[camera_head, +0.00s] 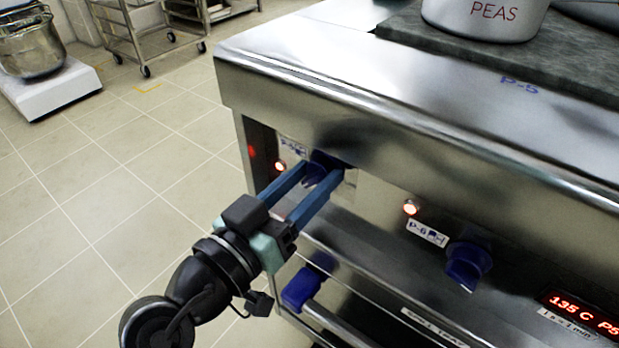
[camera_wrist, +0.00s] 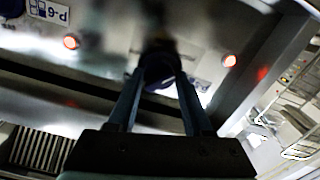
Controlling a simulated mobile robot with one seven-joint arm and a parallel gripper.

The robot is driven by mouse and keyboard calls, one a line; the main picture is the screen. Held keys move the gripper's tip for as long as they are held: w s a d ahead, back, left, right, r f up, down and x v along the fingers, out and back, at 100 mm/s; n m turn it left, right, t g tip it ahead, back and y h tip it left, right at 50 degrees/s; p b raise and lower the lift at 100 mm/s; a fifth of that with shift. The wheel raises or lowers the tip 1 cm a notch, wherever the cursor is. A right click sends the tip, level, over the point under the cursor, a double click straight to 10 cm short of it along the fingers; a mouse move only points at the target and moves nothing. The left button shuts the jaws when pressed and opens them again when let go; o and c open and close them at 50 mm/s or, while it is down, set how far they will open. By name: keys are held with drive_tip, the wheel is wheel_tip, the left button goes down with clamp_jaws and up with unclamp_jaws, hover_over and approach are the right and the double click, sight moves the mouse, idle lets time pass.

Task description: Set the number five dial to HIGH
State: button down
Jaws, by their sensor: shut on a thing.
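The number five dial (camera_head: 318,168) is a dark blue knob on the steel front panel, at the left end of the stove. A partly covered label (camera_head: 292,147) and a lit red lamp (camera_head: 280,166) are beside it. My gripper (camera_head: 318,178) reaches it from the front left, with its two blue fingers shut on the knob's sides. In the wrist view the fingers converge on the dark knob (camera_wrist: 160,62). The dial's pointer and setting marks are hidden or too dark to read.
To the right is a blue P-6 dial (camera_head: 468,262) with its label (camera_head: 428,233) and lit lamp (camera_head: 411,208). A red display (camera_head: 580,313) reads 135 C. Below is an oven handle (camera_head: 335,322) with a blue end. A PEAS pot (camera_head: 485,18) stands on top.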

drive_tip(key=shift+c, duration=1.6)
unclamp_jaws()
drive_tip(key=p+v, duration=0.3)
drive_tip(key=v, duration=1)
